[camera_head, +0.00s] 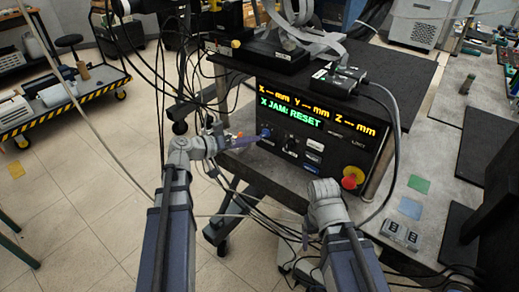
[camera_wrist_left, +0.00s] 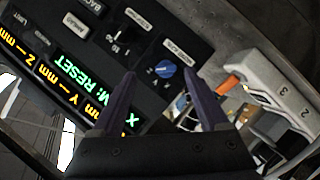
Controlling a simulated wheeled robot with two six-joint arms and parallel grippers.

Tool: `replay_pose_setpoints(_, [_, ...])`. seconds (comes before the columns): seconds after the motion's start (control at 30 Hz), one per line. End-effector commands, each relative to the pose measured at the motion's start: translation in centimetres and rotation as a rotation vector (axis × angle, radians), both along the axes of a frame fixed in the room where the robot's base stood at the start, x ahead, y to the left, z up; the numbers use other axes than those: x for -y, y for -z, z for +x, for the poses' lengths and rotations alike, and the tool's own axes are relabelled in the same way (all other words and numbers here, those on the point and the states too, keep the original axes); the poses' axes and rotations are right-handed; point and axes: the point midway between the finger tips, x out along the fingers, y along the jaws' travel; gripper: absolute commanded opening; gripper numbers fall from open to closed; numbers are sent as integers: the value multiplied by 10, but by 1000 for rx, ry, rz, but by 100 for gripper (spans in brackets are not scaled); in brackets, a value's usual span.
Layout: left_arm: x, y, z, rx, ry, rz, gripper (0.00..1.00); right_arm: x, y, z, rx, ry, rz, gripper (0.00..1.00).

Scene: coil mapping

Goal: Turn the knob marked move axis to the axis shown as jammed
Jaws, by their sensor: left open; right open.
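The black control console (camera_head: 276,166) shows "X JAM: RESET" in green on its display (camera_head: 290,110), under yellow X, Y and Z readouts. A blue knob (camera_head: 266,133) is at the panel's left; it also shows in the left wrist view (camera_wrist_left: 166,71). Its label is too small to read surely. My left gripper (camera_head: 246,139) is open, facing the panel. In the left wrist view its fingers (camera_wrist_left: 158,82) are spread, with the blue knob beyond and between the tips. My right gripper (camera_head: 322,195) is low before the console; its fingers are not clearly visible.
A black knob (camera_wrist_left: 123,36) sits beside the blue one. A red round button (camera_head: 349,182) on yellow is at the panel's lower right. Cables hang around my left arm and below the console. Green (camera_head: 419,184) and blue (camera_head: 410,208) squares lie on the bench at right.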

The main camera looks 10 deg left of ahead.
Motion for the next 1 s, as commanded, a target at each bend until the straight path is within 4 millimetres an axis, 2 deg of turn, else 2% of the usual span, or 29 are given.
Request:
replay_pose_setpoints(0.03, [-10, 2, 3, 21, -21, -14, 78, 0, 7, 0, 0, 0, 0, 81])
replay_pose_setpoints(0.1, [-17, -1, 5, 38, -37, -26, 78, 0, 8, 0, 0, 0, 0, 81])
replay_pose_setpoints(0.27, [-18, -4, 6, 45, -41, -32, 78, 0, 8, 0, 0, 0, 0, 81])
replay_pose_setpoints(0.37, [-13, -1, 12, 44, -38, -31, 78, 0, 10, 0, 0, 0, 0, 81])
replay_pose_setpoints(0.7, [19, 14, 50, 42, -37, -32, 78, 0, 25, 0, 0, 0, 0, 81])
replay_pose_setpoints(1.0, [31, 17, 63, 42, -39, -31, 78, 0, 28, 0, 0, 0, 0, 81])
